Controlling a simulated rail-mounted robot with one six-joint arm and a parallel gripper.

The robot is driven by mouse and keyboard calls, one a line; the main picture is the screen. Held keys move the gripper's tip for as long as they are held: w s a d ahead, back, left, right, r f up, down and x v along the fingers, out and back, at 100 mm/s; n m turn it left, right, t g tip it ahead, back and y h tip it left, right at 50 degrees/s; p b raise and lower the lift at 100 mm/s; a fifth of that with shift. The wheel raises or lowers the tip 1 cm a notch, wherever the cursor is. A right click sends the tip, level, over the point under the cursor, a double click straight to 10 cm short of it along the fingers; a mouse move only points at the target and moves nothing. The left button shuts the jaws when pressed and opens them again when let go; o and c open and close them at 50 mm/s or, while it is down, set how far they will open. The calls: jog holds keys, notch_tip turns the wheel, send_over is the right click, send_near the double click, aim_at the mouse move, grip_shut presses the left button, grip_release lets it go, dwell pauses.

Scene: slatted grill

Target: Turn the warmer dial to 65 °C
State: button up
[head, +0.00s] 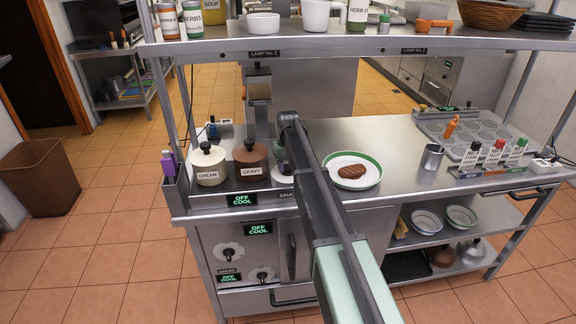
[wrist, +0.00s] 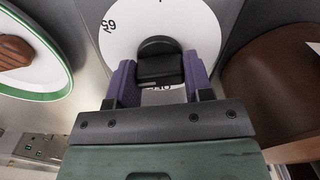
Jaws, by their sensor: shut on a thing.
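A white round dial (wrist: 125,38) with a dark knob (wrist: 160,66) fills the upper middle of the wrist view. A number that looks like 65 shows tilted at its upper left, and partly hidden lettering shows under the knob. My gripper (wrist: 160,82) has its purple-padded fingers on both sides of the knob and is shut on it. In the head view my arm covers most of this spot, and only a pale edge (head: 281,171) shows beside the gravy pot. A display (head: 242,200) on the counter front reads OFF COOL.
The brown gravy pot (head: 250,160) stands close beside the dial, with the cream pot (head: 208,164) left of it. A green-rimmed plate (head: 366,176) with a brown patty (head: 357,178) lies to the right. The overhead shelf (head: 350,42) spans the counter.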

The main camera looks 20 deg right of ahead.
jog(key=m, duration=0.4)
jog(key=shift+m, duration=1.9)
jog(key=o, duration=0.9)
notch_tip(320, 180, up, 11)
jog(key=p, duration=1)
jog(key=shift+f+p, duration=0.1)
jog(key=shift+p, duration=0.3)
